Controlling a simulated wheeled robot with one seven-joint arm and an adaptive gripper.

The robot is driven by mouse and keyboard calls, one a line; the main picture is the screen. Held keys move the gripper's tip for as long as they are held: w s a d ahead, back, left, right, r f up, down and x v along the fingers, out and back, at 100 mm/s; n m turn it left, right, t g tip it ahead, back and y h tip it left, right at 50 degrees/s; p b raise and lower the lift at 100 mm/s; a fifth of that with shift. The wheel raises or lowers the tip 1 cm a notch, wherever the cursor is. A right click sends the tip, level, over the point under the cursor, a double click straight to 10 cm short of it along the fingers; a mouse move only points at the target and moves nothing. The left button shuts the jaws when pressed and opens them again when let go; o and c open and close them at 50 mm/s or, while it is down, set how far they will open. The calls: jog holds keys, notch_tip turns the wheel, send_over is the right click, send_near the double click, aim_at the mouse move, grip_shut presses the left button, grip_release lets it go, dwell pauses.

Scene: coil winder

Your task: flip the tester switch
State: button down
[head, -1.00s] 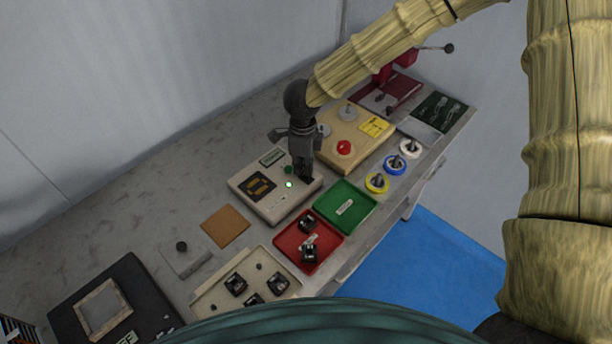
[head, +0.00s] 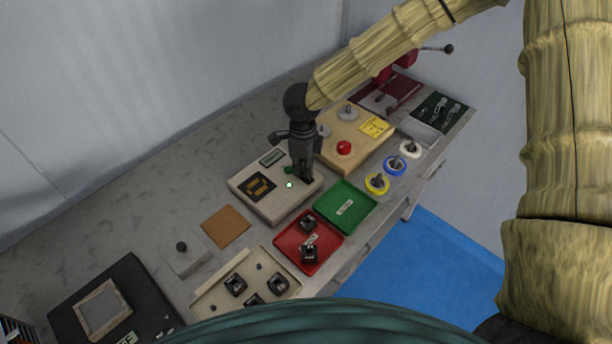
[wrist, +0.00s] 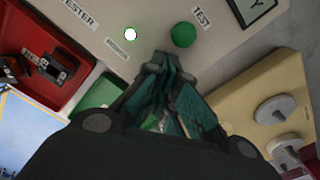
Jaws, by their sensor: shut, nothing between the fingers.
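The tester (head: 278,209) is a pale box on the bench, with a dark socket area and a small display. It also fills the top of the wrist view (wrist: 150,18), with TESTER and TEST labels, a round green button (wrist: 183,34) and a small lit lamp (wrist: 131,34). The lamp glows green in the head view (head: 289,185). My gripper (head: 304,178) points down at the tester's right part. In the wrist view its fingers (wrist: 172,75) are together and empty, just below the lamp and button. I cannot make out the switch; the fingers may hide it. Contact cannot be told.
A green tray (head: 361,197) and a red tray (head: 287,248) with dark parts lie in front of the tester. A tan box (head: 330,157) with a red button stands to the right. Bare bench lies behind and left.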

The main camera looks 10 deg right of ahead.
jog(key=shift+r+p, duration=3.4)
jog(key=shift+p, duration=0.25)
